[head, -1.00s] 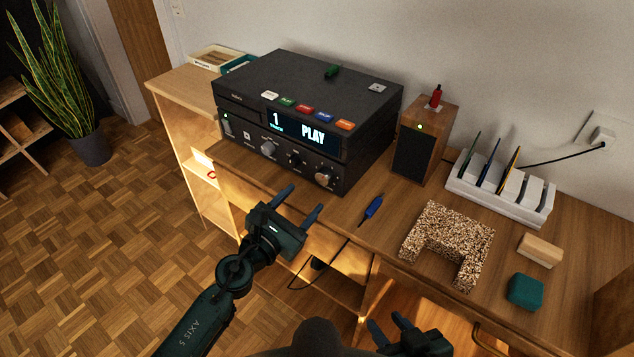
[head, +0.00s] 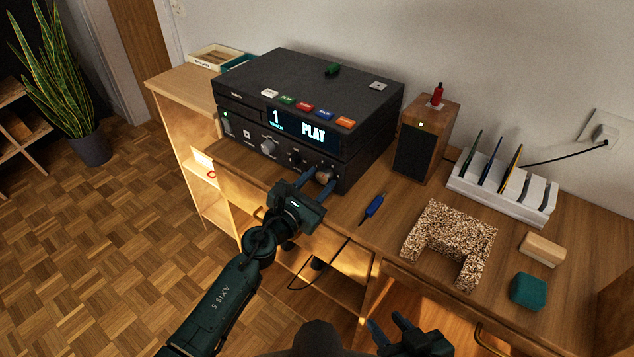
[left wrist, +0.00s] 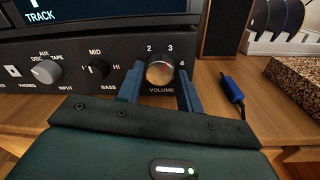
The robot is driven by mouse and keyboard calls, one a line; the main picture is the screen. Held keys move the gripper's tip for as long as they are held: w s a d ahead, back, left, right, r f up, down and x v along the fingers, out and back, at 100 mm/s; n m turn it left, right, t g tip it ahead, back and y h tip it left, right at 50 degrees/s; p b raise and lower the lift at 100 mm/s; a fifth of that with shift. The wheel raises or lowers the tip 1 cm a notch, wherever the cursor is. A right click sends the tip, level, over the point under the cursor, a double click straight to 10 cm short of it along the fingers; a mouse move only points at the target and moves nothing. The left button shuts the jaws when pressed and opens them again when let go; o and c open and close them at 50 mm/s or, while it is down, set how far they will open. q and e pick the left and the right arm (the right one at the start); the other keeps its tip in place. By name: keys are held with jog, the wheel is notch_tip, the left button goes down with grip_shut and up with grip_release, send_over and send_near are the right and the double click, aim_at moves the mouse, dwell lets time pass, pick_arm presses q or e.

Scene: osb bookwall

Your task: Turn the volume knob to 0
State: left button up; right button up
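The volume knob (left wrist: 159,71) is a round metallic knob at the right end of the black stereo's front panel (left wrist: 112,48). The numbers 2, 3 and 4 show around it; its pointer is not clear. In the head view the knob (head: 324,176) is partly hidden behind my left gripper (head: 318,183). The left fingers are spread, one on each side of the knob, in the left wrist view (left wrist: 160,88). I cannot tell whether they touch it. My right gripper (head: 388,326) is open and empty at the bottom of the head view.
A grey input knob (left wrist: 46,72) and a bass knob (left wrist: 97,69) sit left of the volume knob. A blue pen-like tool (head: 373,207) lies on the desk to the right. A speaker (head: 423,140) stands beside the stereo. A speckled U-shaped block (head: 450,240) lies further right.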

pick_arm(q)
jog(key=c, duration=0.5)
